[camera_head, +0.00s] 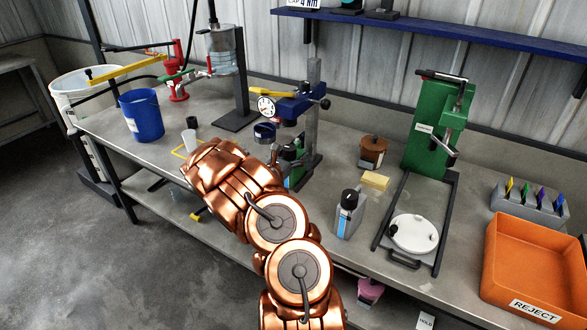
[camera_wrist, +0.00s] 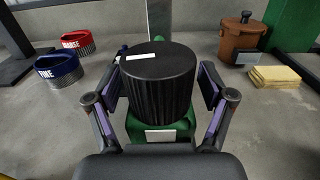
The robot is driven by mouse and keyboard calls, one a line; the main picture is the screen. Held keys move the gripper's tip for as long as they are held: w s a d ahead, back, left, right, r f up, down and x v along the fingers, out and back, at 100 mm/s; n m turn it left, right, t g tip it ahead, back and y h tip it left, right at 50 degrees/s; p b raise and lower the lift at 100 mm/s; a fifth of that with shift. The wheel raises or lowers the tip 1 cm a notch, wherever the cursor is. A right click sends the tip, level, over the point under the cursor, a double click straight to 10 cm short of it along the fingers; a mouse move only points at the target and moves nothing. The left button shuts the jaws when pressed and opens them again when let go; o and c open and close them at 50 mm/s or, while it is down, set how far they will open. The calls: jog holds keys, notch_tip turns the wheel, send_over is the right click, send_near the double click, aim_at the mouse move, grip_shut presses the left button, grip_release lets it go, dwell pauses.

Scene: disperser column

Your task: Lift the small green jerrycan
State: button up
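The small green jerrycan (camera_wrist: 182,131) stands upright on the bench in the wrist view, with a wide ribbed black cap (camera_wrist: 160,88) and a white label low on its front. My gripper (camera_wrist: 160,80) has one finger on each side of the cap, with narrow gaps showing between the pads and the cap. The fingers look open, and contact with the can does not show. In the head view my copper-coloured arm hides most of the can and the gripper.
A red cup (camera_wrist: 77,43) and a blue cup (camera_wrist: 58,73) stand to the left. A brown pot (camera_wrist: 240,42) and a yellow sponge (camera_wrist: 276,76) are to the right. In the head view, a grey bottle (camera_head: 349,218) stands right of my arm and a dial-gauge column (camera_head: 314,110) stands behind.

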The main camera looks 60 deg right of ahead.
grip_shut()
dwell(0.5)
jog(key=shift+r, duration=0.1)
